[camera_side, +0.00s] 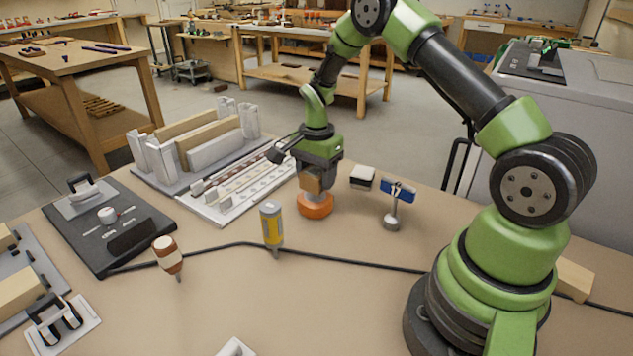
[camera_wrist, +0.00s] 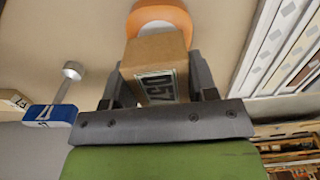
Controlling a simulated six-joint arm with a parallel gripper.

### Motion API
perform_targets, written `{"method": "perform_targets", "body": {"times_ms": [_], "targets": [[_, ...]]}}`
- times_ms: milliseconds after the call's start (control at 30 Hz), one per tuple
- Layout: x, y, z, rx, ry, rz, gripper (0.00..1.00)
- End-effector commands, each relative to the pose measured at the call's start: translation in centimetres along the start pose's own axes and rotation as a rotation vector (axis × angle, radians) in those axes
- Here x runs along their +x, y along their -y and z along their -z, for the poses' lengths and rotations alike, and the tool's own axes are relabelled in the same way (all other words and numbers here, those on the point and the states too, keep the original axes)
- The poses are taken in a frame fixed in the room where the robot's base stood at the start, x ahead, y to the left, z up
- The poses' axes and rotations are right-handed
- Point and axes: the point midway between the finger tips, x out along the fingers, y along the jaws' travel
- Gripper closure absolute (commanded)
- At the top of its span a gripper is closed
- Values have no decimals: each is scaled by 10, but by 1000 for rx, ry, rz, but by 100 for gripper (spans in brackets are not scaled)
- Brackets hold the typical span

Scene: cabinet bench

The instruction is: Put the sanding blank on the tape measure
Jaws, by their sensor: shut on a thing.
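The sanding blank is a brown block with a printed label, and it sits between the fingers of my gripper (camera_side: 313,178). It shows in the side view (camera_side: 311,185) and large in the wrist view (camera_wrist: 160,62). My gripper points down and is shut on it. The orange round thing, which I take as the tape measure (camera_side: 315,207), lies on the bench directly under the block. It also shows beyond the block in the wrist view (camera_wrist: 158,17). The block's lower end is at or just above its top; I cannot tell if they touch.
A blue sign on a stand (camera_side: 397,190) and a small white-topped block (camera_side: 362,177) stand to the right. A black cable (camera_side: 340,260) crosses the bench. A white rack (camera_side: 235,185) lies behind left.

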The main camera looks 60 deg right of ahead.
Motion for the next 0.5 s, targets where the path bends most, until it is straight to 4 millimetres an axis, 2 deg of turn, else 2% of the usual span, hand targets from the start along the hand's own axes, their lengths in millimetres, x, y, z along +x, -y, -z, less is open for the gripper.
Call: {"method": "perform_targets", "body": {"times_ms": [33, 133, 500], "targets": [[9, 0, 0, 0, 1, -4, 72], [18, 0, 0, 0, 1, -1, 72], [21, 0, 0, -1, 0, 1, 72]]}}
